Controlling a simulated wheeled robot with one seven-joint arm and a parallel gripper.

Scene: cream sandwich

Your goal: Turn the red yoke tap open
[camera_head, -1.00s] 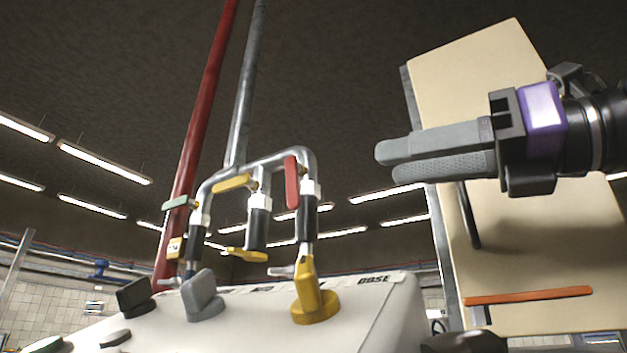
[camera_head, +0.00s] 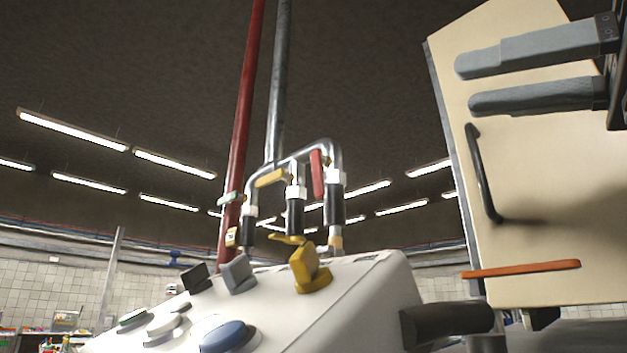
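The red yoke tap (camera_head: 317,174) is a narrow red lever standing upright on the right-hand branch of the grey pipe yoke (camera_head: 296,155). A yellow lever (camera_head: 271,178) sits on the middle branch and a green lever (camera_head: 230,198) on the left one. My gripper (camera_head: 465,84) is at the upper right, to the right of the red tap and well apart from it. Its two grey fingers point left with a clear gap between them, and nothing is held. The gripper's rear runs out of the picture on the right.
Below the yoke is a white machine (camera_head: 345,285) with a yellow knob (camera_head: 309,268), a grey knob (camera_head: 238,273) and a blue button (camera_head: 228,336). A cream panel (camera_head: 560,200) with a dark handle (camera_head: 481,175) stands behind my gripper. The space between gripper and yoke looks clear.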

